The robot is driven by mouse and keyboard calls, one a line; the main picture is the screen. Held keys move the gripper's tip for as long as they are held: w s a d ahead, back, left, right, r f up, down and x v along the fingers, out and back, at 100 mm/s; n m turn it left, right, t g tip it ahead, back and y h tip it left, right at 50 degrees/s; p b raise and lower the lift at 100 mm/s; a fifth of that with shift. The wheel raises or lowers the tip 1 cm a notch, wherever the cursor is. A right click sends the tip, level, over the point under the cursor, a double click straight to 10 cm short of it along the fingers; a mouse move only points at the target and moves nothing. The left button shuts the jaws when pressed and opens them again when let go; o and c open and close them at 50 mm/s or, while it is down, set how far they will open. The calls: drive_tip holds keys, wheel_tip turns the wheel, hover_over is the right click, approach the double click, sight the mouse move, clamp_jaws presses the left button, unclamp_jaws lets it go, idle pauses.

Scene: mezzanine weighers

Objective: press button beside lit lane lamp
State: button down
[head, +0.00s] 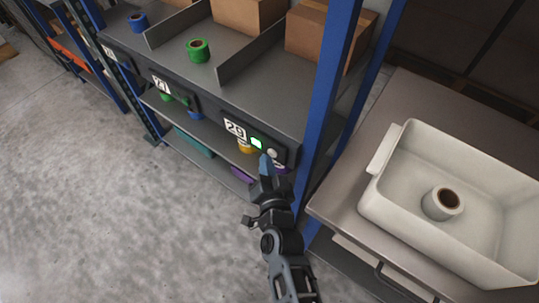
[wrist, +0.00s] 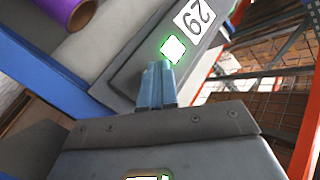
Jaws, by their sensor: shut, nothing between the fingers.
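The lane panel marked 29 (head: 235,128) is on the shelf's front edge, and its square lamp (head: 257,143) glows green. A round pale button (head: 272,153) sits just right of the lamp. My gripper (head: 265,158) is shut and empty, its blue fingertips just below and beside the button; I cannot tell whether they touch it. In the wrist view, the lit lamp (wrist: 173,48) and the 29 label (wrist: 194,18) lie beyond the shut fingertips (wrist: 158,66). The button is not visible there, probably hidden behind the fingers.
Another panel (head: 160,82) sits further left on the shelf, its lamp apparently unlit. A blue upright post (head: 325,90) stands close right of panel 29. A white bin (head: 400,215) holding a tape roll (head: 442,202) rests on a table at right. Open floor (head: 100,210) lies left.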

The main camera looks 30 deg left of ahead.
idle(0.4)
drive_tip(key=shift+s+p, duration=0.35)
drive_tip(key=shift+p, duration=0.2)
drive_tip(key=s+p, duration=0.5)
drive_tip(key=s, duration=0.1)
drive_tip(key=shift+a, duration=0.25)
